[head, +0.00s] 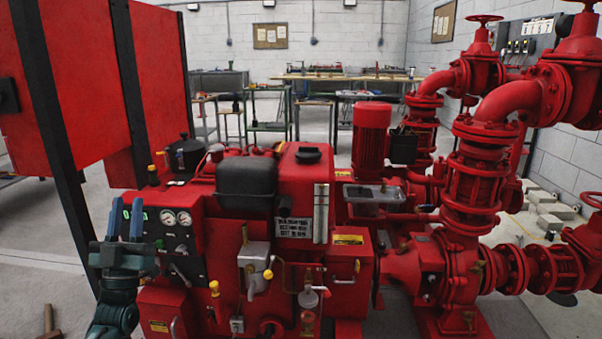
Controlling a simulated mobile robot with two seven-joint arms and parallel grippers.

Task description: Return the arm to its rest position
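My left gripper (127,206) is at the lower left of the head view, pointing up. Its two blue fingers stand apart with nothing visible between them. It is in front of the left end of the red pumpset (345,270), near the black gauge panel (165,235), and hides part of that panel. From this view I cannot tell whether it touches the panel. My dark teal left arm comes up from the bottom edge below it. My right gripper is not in view.
A red cabinet (95,70) with black posts (133,85) stands at the left. Red pipes and valves (480,190) fill the right. Workbenches (345,78) stand at the back. A hammer-like tool (49,322) lies at the lower left, where some grey floor (40,275) is clear.

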